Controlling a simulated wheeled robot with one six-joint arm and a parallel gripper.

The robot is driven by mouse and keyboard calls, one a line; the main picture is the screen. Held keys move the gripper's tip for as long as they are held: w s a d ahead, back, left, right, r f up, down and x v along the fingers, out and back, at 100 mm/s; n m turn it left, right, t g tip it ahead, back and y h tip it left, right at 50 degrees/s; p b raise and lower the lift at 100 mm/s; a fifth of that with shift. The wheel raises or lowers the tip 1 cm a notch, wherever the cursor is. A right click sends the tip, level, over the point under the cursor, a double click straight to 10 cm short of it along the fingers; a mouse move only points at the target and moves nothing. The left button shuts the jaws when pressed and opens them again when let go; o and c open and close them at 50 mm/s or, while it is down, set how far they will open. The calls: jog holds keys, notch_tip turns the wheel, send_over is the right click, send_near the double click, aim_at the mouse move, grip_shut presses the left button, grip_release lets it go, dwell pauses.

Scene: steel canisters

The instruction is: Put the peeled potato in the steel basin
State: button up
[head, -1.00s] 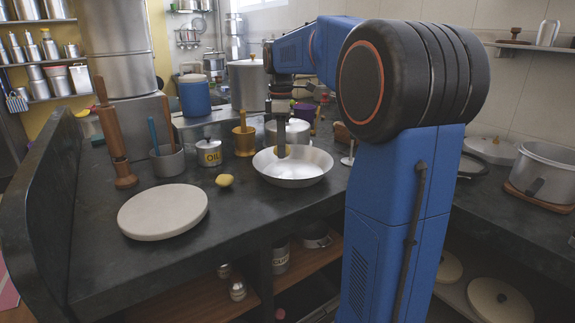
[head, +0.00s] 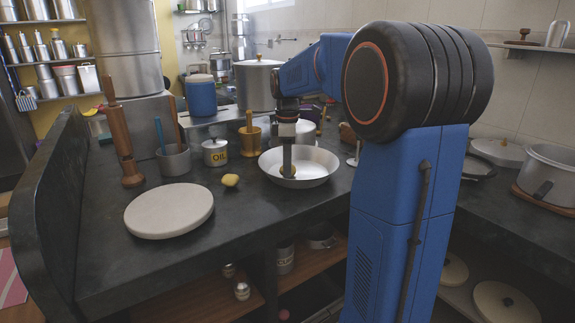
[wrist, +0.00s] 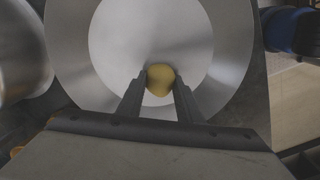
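The steel basin (head: 318,171) is a wide, shallow silvery bowl on the dark counter; its round floor and rim fill much of the wrist view (wrist: 215,75). My gripper (head: 289,171) points straight down inside the basin. A small yellow potato (wrist: 160,76) sits between its two fingertips, and both fingers appear to touch it.
Another yellow lump (head: 230,180) lies on the counter left of the basin. An oil tin (head: 215,153), a brass mortar (head: 250,142) and a steel pot stand behind. A round pale board (head: 169,211) lies front left. Bare counter lies before the basin.

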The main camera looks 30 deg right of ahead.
jog(key=o, duration=0.4)
notch_tip(320, 180, up, 12)
jog(key=s+a+f+m+t, duration=0.1)
jog(key=s+a+f+m, duration=0.2)
jog(key=s, duration=0.7)
jog(key=s+a+f+m+t, duration=0.2)
jog(key=s+a+f+m, duration=0.2)
jog(key=s+a+f, duration=0.3)
jog(key=s+a+f+m+t, duration=0.1)
jog(key=s+a+f+m, duration=0.3)
jog(key=s+f, duration=0.6)
jog(key=s+a, duration=0.1)
jog(key=s, duration=0.2)
jog(key=shift+s+f+t, duration=0.15)
jog(key=shift+s+t, duration=0.05)
jog(key=shift+t, duration=0.2)
jog(key=shift+a, duration=0.1)
